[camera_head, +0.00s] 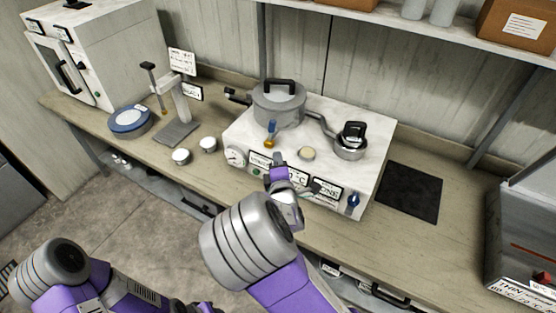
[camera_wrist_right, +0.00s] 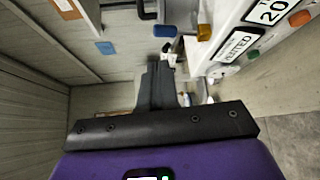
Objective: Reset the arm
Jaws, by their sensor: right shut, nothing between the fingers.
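My right arm reaches up from the bottom centre in the head view. Its right gripper (camera_head: 279,166) is in front of the white apparatus (camera_head: 370,122), overlapping its labelled front panel; I cannot tell how far apart they are. In the right wrist view the fingers (camera_wrist_right: 158,82) are shut together with nothing between them. My left arm (camera_head: 62,268) is low at the bottom left of the head view, and its gripper is not in view.
On the apparatus are a lidded grey pot (camera_head: 278,105) and a small cup (camera_head: 350,148) with a black top. Left on the bench are two small white cups (camera_head: 181,156), a press stand (camera_head: 178,131) and a blue round device (camera_head: 130,120). A black mat (camera_head: 409,192) lies right.

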